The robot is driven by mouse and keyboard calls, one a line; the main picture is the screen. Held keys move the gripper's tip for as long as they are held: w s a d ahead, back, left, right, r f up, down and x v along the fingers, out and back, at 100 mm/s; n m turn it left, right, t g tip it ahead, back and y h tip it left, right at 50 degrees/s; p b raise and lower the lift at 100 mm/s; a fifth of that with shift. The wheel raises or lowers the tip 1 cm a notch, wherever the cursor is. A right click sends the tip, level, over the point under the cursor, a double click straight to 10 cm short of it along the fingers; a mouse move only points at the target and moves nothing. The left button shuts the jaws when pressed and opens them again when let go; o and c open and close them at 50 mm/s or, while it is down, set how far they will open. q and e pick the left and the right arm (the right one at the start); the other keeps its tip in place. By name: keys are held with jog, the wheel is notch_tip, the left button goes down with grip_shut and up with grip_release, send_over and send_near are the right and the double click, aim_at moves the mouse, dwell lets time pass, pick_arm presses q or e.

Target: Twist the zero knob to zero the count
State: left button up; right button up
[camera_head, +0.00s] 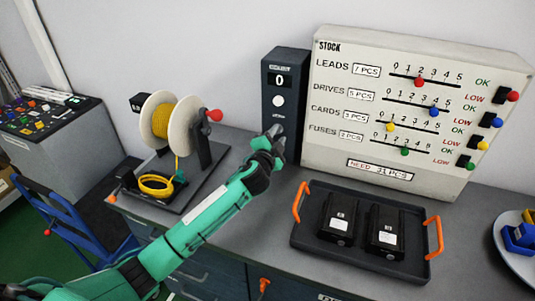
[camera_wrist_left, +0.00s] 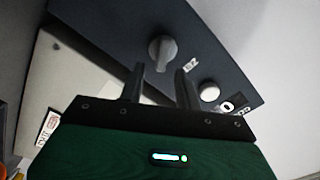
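The dark counter box (camera_head: 283,88) stands upright on the bench against the wall. Its display (camera_head: 280,80) reads 0, with a white round button (camera_head: 278,100) below it. My left gripper (camera_head: 276,134) is at the box's lower front and hides the knob in the head view. In the left wrist view the grey zero knob (camera_wrist_left: 162,48) shows on the box face, with a small partly readable label beside it. My right gripper is not in view.
The white stock board (camera_head: 415,110) with coloured sliders stands right of the box. A black tray (camera_head: 300,238) with orange handles holds two black devices in front. A yellow cable spool (camera_head: 160,120) stands left. A plate (camera_head: 515,262) with coloured parts is at far right.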

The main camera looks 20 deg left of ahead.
pick_arm(q)
jog(key=s+b, duration=0.2)
jog(key=s, duration=0.9)
jog(key=shift+s+a, duration=0.2)
jog(key=shift+s, duration=0.15)
jog(key=shift+f, duration=0.1)
